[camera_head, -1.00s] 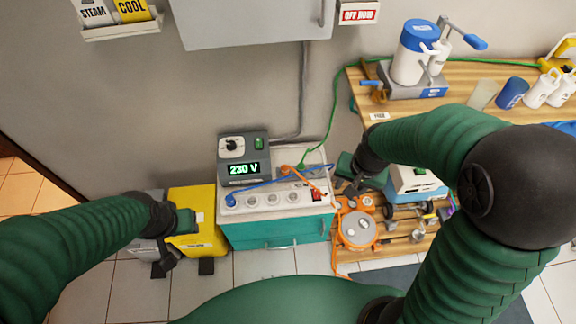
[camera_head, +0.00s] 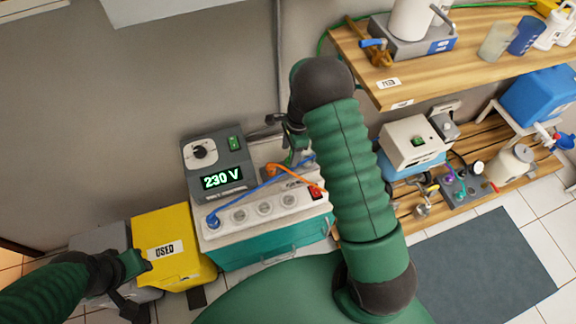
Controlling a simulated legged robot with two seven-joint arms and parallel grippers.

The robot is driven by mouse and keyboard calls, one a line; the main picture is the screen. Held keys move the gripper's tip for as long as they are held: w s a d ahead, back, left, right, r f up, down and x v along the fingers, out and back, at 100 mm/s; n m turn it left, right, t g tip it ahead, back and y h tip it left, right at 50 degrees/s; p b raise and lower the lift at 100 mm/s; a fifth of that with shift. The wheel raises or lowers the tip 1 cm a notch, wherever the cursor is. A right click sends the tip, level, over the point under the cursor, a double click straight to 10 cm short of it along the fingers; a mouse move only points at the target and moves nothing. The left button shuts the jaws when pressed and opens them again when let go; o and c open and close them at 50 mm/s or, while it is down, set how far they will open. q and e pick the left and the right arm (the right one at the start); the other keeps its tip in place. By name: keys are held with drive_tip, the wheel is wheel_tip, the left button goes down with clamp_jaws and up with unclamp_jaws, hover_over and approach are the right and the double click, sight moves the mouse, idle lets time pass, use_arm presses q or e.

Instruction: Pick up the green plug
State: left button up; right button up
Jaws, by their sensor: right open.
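The green plug is not clearly seen; a small green piece (camera_head: 289,158) shows at the back of the white socket strip (camera_head: 250,212), partly behind my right gripper. My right gripper (camera_head: 283,135) is open above the back right of the strip, close to this piece; I cannot tell whether they touch. Its forearm covers what lies right of the strip. A blue plug (camera_head: 213,222) sits at the strip's left end, and an orange lead (camera_head: 290,172) runs across its back right. My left gripper (camera_head: 134,280) looks open and empty, by the yellow box.
The strip lies on a teal cabinet (camera_head: 265,250), in front of a grey unit reading 230 V (camera_head: 222,180). A yellow box (camera_head: 175,265) marked USED stands to the left. Wooden shelves (camera_head: 445,70) with dental gear are at right. A grey mat (camera_head: 490,265) lies on the floor.

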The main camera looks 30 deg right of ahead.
sight(289, 159)
drive_tip(key=shift+a+f, duration=0.1)
drive_tip(key=shift+f, duration=0.25)
drive_tip(key=shift+f+b, duration=0.3)
drive_tip(key=shift+f, duration=0.1)
drive_tip(key=f+b, duration=0.1)
drive_tip(key=f, duration=0.3)
drive_tip(key=shift+w+d+f+b, duration=0.2)
drive_tip(key=shift+f+b, duration=0.1)
drive_tip(key=shift+b, duration=0.1)
drive_tip(key=shift+a+r, duration=0.1)
drive_tip(key=shift+r, duration=0.05)
drive_tip(key=shift+c, duration=0.6)
drive_tip(key=shift+s, duration=0.1)
drive_tip(key=shift+c, duration=1.3)
clamp_jaws()
